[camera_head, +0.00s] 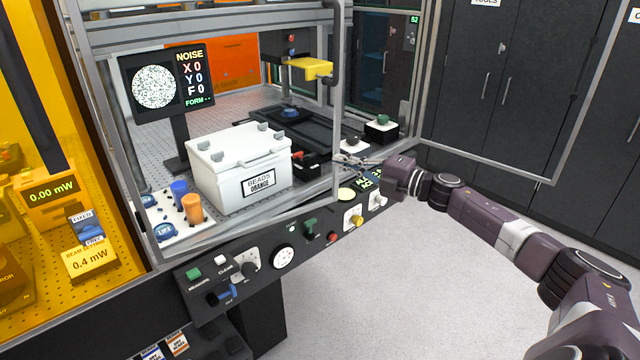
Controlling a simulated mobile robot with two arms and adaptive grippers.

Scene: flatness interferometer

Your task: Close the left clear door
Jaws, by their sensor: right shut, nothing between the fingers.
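The left clear door (339,120) is a see-through panel in a grey metal frame at the front left of the enclosure. A dark handle (331,65) is on its upright right edge. Its bottom rail runs just above the control panel; I cannot tell whether it is fully shut or slightly ajar. My right gripper (343,161) is shut and empty, reaching in from the right. Its fingertips are beside the lower right corner of the door frame; whether they touch it is unclear. My left gripper is not in view.
Another clear framed door (553,150) stands swung out at the right. Behind the left door are a white bead box (215,170), a screen (150,85) and a yellow block (310,68). A control panel (265,240) with knobs juts out below. Open floor (400,290) lies in front.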

